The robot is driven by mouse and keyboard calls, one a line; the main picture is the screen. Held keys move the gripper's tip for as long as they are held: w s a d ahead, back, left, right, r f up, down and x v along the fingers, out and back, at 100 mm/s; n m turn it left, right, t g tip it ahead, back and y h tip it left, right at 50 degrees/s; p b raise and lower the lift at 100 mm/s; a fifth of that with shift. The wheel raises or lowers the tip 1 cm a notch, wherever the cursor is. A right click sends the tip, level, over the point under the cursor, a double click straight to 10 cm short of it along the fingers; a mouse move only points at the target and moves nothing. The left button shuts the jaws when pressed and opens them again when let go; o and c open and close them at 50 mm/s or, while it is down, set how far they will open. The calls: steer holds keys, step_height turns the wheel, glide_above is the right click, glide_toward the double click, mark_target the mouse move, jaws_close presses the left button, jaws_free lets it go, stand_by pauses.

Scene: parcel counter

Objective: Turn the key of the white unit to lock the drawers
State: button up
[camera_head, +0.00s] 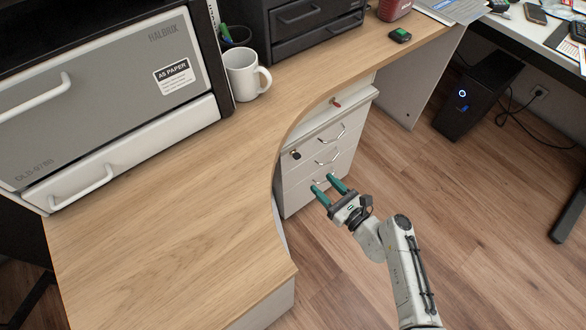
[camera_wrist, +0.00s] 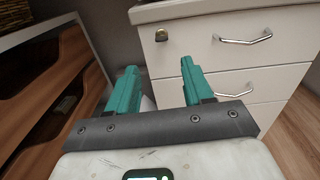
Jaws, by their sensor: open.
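The white drawer unit (camera_head: 300,185) stands under the wooden desk, its drawers with metal handles looking shut. Its small dark key or lock (camera_head: 295,155) sits at the upper left of the front. In the wrist view the brassy and dark key (camera_wrist: 161,35) is on the top drawer of the unit (camera_wrist: 180,50), beyond and above my fingertips. My gripper (camera_head: 324,184) has two green fingers spread apart with nothing between them. It is in front of the unit, below the key in the head view. In the wrist view the gripper (camera_wrist: 158,68) appears apart from the key.
The wooden desk top (camera_head: 190,200) overhangs the unit at the left. A white mug (camera_head: 243,75) and a grey cabinet (camera_head: 100,100) stand on it. A small red item (camera_head: 336,104) shows at the unit's top.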

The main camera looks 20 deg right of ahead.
mark_target(297, 156)
steer(key=b+x, duration=0.2)
steer(key=x, duration=0.9)
steer(key=shift+d, duration=0.15)
jaws_close()
